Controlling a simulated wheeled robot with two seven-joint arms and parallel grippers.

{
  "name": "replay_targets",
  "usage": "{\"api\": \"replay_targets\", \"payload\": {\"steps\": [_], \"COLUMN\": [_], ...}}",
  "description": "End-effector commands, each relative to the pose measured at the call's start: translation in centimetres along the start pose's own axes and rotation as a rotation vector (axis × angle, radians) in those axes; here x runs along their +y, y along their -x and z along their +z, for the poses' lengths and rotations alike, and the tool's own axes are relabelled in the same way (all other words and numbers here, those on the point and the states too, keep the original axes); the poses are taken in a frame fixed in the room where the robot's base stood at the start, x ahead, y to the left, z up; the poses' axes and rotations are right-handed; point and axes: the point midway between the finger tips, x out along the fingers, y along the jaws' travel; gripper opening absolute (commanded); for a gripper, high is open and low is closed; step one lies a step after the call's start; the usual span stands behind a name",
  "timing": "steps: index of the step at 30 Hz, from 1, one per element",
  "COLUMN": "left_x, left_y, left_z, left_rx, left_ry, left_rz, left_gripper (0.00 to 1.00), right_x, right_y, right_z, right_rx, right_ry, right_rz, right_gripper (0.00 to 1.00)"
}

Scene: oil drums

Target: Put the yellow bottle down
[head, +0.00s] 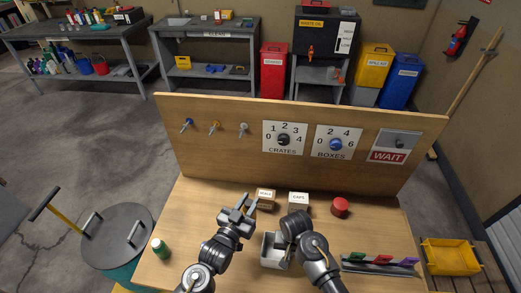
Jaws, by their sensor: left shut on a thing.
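My left gripper (248,206) is over the wooden bench, just left of the box marked SEALS. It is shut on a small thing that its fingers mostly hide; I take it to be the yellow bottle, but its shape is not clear. My right arm reaches in over the front middle of the bench, and its gripper (283,262) is low at the grey-white bin (267,250). The right fingers are too hidden to tell whether they are open or shut. A green bottle with a white cap (160,249) stands upright at the bench's left edge.
The SEALS box (265,198), the CAPS box (298,200) and a red round button (340,207) stand along the back panel (230,150). A rack with coloured pieces (380,263) is at the right. The bench's left part (195,215) is mostly clear.

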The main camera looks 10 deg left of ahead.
Motion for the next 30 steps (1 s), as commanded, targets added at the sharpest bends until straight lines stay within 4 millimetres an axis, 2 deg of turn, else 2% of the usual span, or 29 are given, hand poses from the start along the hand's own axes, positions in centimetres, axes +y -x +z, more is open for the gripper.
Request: {"api": "replay_targets", "payload": {"steps": [7,15,18,23,30], "left_x": [0.1,0.0,0.1,0.1,0.1], "left_y": [0.0,0.0,0.0,0.0,-0.1], "left_z": [0.1,4.5,5.4,5.7,8.8], "left_rx": [0.0,-0.002,-0.001,0.001,-0.001], "left_ry": [-0.002,-0.002,-0.002,-0.002,-0.001], "left_rz": [0.001,0.001,0.001,0.001,0.001], "left_gripper": [0.0,0.0,0.0,0.0,0.0], "right_x": [0.0,0.0,0.0,0.0,0.0], "right_y": [0.0,0.0,0.0,0.0,0.0], "right_z": [0.0,0.0,0.0,0.0,0.0], "right_rx": [0.0,0.0,0.0,0.0,0.0], "right_ry": [0.0,0.0,0.0,0.0,0.0], "right_rz": [0.0,0.0,0.0,0.0,0.0], "right_gripper": [0.0,0.0,0.0,0.0,0.0]}}
